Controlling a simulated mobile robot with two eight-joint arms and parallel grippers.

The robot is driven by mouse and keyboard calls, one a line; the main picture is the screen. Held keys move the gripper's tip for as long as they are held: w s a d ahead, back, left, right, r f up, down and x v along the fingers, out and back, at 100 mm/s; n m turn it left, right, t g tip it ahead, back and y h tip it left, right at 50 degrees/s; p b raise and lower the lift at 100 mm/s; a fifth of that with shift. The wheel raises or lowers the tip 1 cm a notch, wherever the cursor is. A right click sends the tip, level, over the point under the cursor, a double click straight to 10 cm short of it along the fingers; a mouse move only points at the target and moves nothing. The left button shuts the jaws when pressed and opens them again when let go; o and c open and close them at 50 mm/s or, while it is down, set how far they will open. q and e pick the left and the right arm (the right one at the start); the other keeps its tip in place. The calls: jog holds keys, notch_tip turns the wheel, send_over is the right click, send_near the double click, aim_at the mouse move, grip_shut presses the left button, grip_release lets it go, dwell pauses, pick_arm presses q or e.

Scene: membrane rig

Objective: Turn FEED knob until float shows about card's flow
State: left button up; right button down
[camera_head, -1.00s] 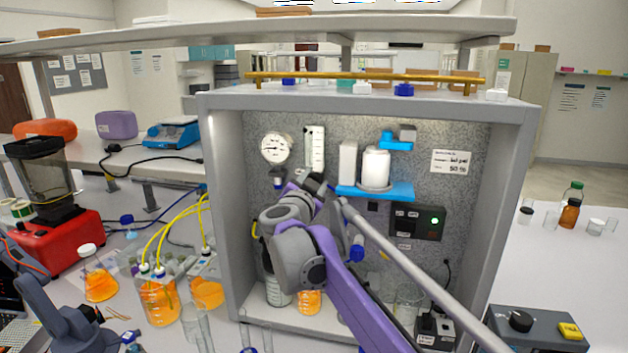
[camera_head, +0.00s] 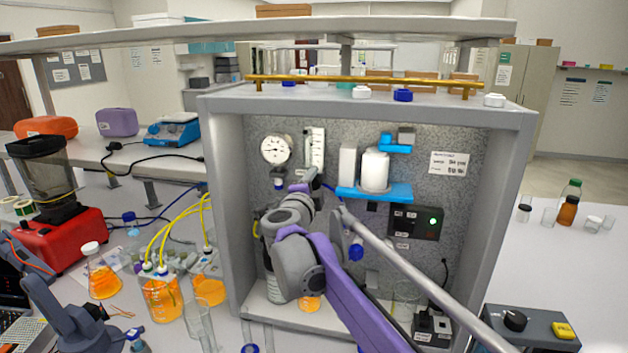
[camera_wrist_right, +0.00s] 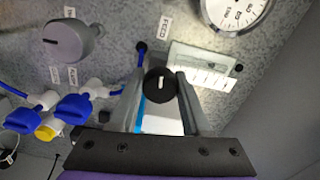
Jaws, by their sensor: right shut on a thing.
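My right gripper (camera_wrist_right: 160,92) is shut on a round black knob (camera_wrist_right: 161,82) with a white pointer line, one finger on each side. A FEED label (camera_wrist_right: 165,24) is on the panel just above this knob in the wrist view. The white flowmeter (camera_head: 316,148) stands upright on the panel above my right gripper (camera_head: 303,190) in the head view. The flowmeter also shows beside the knob in the wrist view (camera_wrist_right: 205,66); I cannot read its float. The white card (camera_head: 449,163) is on the panel at the right, its text blurred.
A round gauge (camera_head: 275,150) is left of the flowmeter. A grey knob (camera_wrist_right: 72,41) and blue valves (camera_wrist_right: 80,108) are near my right gripper in the wrist view. A blue shelf (camera_head: 377,191) juts out to the right. The grey cabinet walls (camera_head: 228,205) enclose the panel.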

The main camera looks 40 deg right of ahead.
pick_arm(q)
jog(key=shift+w+r, duration=0.2)
jog(key=shift+r, duration=0.15)
pick_arm(e)
jog(key=shift+m, duration=0.6)
jog(key=shift+c, duration=2)
grip_release()
pick_arm(q)
jog(key=shift+s+f+b, duration=0.3)
jog(key=shift+f, duration=0.3)
jog(key=shift+s+f+b, duration=0.3)
jog(key=shift+f, duration=0.25)
pick_arm(e)
jog(key=v, duration=1)
jog(key=shift+s+a, duration=0.25)
jog(key=shift+a, duration=0.05)
